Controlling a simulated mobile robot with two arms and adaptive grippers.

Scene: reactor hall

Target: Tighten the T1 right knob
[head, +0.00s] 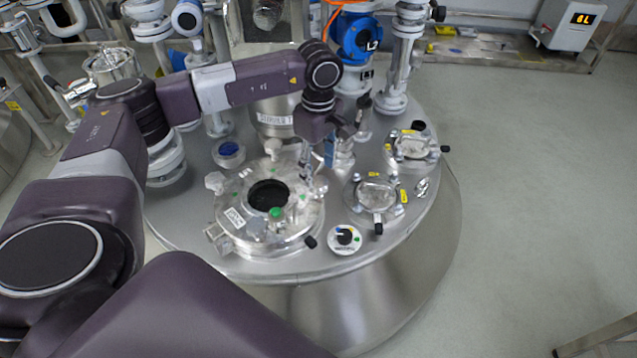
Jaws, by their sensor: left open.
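My left gripper (319,160) hangs from the arm that reaches over the steel vessel top (330,255). It is open, pointing down above the right rear edge of the round hatch (232,236). Its fingertips are small here, and I cannot tell whether they touch anything. The hatch has a dark round opening (268,195), a green knob (275,213) at the front and a white knob (215,182) on the left. A black-ended handle (311,242) sticks out at front right. No T1 mark is readable, and the right side of the hatch is partly hidden by the gripper. My right gripper is out of view.
Two smaller clamped ports (376,194) (413,146) lie to the right. Pipes and a blue instrument (355,40) rise behind. The floor (530,190) on the right is clear.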

